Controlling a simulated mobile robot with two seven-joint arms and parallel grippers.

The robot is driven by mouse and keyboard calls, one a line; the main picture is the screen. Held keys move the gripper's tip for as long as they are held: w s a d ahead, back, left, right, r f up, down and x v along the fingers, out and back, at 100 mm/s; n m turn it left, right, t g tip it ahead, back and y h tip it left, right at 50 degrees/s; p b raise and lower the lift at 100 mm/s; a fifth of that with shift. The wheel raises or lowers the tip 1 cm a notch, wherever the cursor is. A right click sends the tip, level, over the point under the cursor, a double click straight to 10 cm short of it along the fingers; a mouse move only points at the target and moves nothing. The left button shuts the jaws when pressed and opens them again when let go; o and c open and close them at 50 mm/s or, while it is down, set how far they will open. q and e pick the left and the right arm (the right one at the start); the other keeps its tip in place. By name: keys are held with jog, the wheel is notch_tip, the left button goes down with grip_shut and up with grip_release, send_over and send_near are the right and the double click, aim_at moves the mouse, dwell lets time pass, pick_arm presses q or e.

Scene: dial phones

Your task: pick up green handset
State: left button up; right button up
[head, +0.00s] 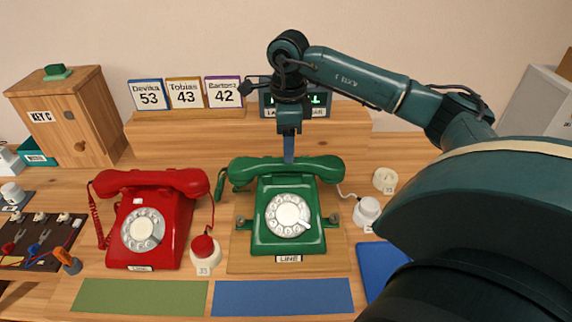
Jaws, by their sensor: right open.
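The green handset (325,168) lies across the top of the green dial phone (262,235), which stands on a wooden board. My right arm comes in from the right, and my right gripper (289,158) points straight down at the middle of the handset. The gripper is seen edge-on, so one blue finger shows and the other is hidden. Its tip meets the handset's upper edge in the picture; I cannot tell whether it touches. The handset rests in its cradle. My left gripper is not in view.
A red phone (160,222) with its handset on stands to the left. A red-topped white button (204,252) sits between the phones. Name cards (184,93) stand on a wooden shelf behind. Green and blue mats (283,297) lie in front. A wooden key box (70,118) is at far left.

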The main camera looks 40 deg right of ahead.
aim_at(287, 169)
jog(key=shift+s+a+f+p, duration=0.1)
jog(key=shift+a+f+p, duration=0.1)
jog(key=shift+f, duration=1.2)
jog(key=shift+a+f+p, duration=0.1)
jog(key=shift+a+f, duration=0.05)
jog(key=shift+f, duration=1.25)
